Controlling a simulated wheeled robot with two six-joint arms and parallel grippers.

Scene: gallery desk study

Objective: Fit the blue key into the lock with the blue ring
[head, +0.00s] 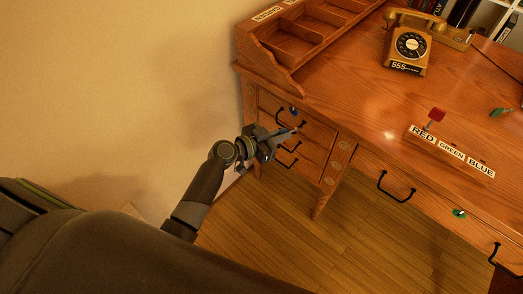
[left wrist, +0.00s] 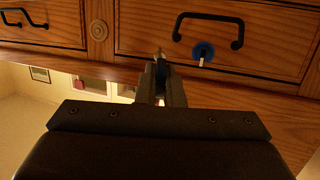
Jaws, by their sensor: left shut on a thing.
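My left gripper (head: 284,136) is in front of the drawers on the left side of the desk. In the left wrist view the gripper (left wrist: 162,82) is shut on the blue key (left wrist: 160,68), whose brassy tip sticks out toward the drawer front. The lock with the blue ring (left wrist: 203,53) is on that drawer front, to the right of the key tip, beside a black handle. The key is apart from the lock. In the head view the lock (head: 292,110) shows just above the gripper. My right gripper is not in view.
A key holder (head: 450,151) labelled RED, GREEN, BLUE stands on the desk with a red key (head: 433,115) in it. A green key (head: 499,112) lies behind it. A green-ringed lock (head: 459,213) is on the front drawer. Black handles (left wrist: 208,28) project near the gripper. A telephone (head: 410,45) stands behind.

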